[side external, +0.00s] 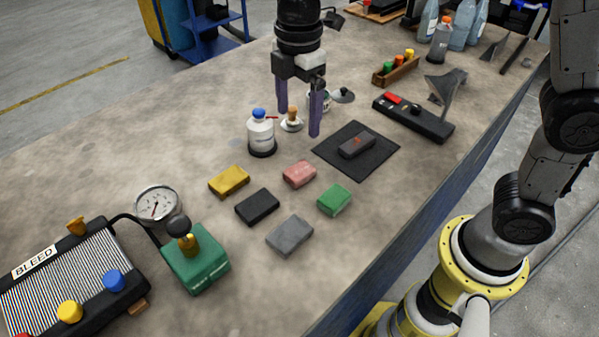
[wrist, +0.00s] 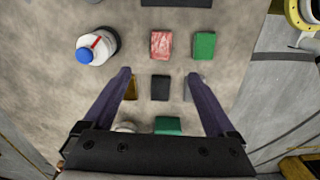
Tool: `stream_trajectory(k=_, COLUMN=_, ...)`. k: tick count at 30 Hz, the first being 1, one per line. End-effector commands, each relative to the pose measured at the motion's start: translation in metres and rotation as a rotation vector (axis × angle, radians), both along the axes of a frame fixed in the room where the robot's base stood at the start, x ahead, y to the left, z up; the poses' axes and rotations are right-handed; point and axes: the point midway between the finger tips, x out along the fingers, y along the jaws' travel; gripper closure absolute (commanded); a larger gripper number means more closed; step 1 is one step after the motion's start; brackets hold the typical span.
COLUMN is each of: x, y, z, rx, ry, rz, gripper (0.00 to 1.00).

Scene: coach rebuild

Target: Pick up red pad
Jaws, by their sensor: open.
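The red pad (side external: 299,174) lies flat on the bench among several other pads, pinkish red with pale marks. In the wrist view the red pad (wrist: 161,44) lies beyond the fingertips, between the bottle and the green pad. My gripper (side external: 299,124) is open and empty, its purple fingers pointing down above the bench, behind the red pad in the side view. In the wrist view my gripper (wrist: 159,76) has its fingers spread wide, with the black pad (wrist: 160,88) showing between them. Nothing hides the red pad.
Around it lie yellow (side external: 229,181), black (side external: 257,207), grey (side external: 290,236) and green (side external: 334,199) pads. A blue-capped bottle (side external: 261,135) stands close to my gripper. A dark mat (side external: 335,163) holds a dark block. A gauge (side external: 157,205) and green valve block (side external: 196,268) stand at left.

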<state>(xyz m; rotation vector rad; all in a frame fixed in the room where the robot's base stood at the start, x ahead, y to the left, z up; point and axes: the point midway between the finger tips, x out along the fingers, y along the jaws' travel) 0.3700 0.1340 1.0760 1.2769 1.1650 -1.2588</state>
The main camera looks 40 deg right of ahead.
Motion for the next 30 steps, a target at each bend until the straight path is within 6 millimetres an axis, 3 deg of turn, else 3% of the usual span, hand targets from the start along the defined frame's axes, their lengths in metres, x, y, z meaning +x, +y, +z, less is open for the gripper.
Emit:
stream_trajectory(k=5, x=-0.002, y=0.006, z=-0.02, rx=-0.006, ry=0.015, rz=0.015, gripper=0.09)
stream_trajectory(k=15, x=-0.002, y=0.004, z=-0.079, rx=-0.005, ry=0.014, rz=0.012, gripper=0.09)
stream_trajectory(k=23, x=-0.002, y=0.003, z=-0.097, rx=-0.005, ry=0.012, rz=0.011, gripper=0.09)
stream_trajectory(k=30, x=-0.001, y=-0.004, z=-0.13, rx=-0.005, ry=0.014, rz=0.011, gripper=0.09)
